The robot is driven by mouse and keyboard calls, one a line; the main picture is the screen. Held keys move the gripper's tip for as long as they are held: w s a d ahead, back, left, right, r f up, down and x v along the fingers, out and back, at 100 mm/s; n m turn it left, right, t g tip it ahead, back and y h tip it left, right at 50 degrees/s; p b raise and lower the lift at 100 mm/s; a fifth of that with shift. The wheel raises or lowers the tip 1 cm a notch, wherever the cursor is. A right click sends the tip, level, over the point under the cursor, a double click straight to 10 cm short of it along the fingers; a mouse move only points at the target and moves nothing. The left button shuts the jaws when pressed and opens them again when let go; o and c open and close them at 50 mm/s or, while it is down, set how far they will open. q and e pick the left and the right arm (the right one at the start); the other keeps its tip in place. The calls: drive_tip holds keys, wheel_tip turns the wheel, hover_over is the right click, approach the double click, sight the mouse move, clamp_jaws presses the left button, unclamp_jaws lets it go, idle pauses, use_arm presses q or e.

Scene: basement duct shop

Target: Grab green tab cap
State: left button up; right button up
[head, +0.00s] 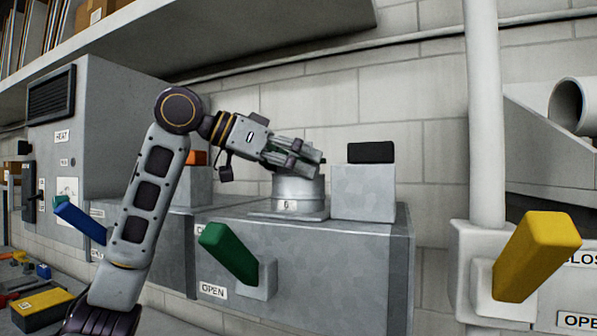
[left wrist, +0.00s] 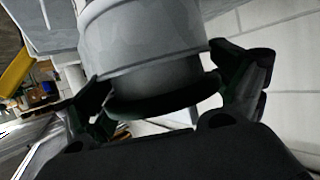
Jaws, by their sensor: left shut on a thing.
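My left gripper (head: 306,158) reaches in from the left over a round metal collar (head: 298,190) on top of the grey duct box. It is shut on a dark round piece (left wrist: 155,106), seen between its fingers in the left wrist view at the end of a pale grey cylinder (left wrist: 140,45). This looks like the cap, but its green tab cannot be made out. Dark green shows between the fingers. The fingers hide most of the collar's top in the head view. My right gripper is not in view.
A green lever handle (head: 230,254) sticks out from the box (head: 340,265) front, above an OPEN label. A grey block with a black top (head: 370,152) stands right of the collar. A yellow handle (head: 537,256) and white pipe (head: 484,110) are at right, a blue handle (head: 80,222) left. A shelf overhangs.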

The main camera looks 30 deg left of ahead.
use_arm(q)
drive_tip(key=shift+r, duration=2.8)
drive_tip(key=s+a+b, duration=0.3)
drive_tip(key=s+a, duration=0.9)
drive_tip(key=s, duration=0.1)
drive_tip(key=shift+s+f, duration=0.15)
drive_tip(key=shift+s, duration=0.1)
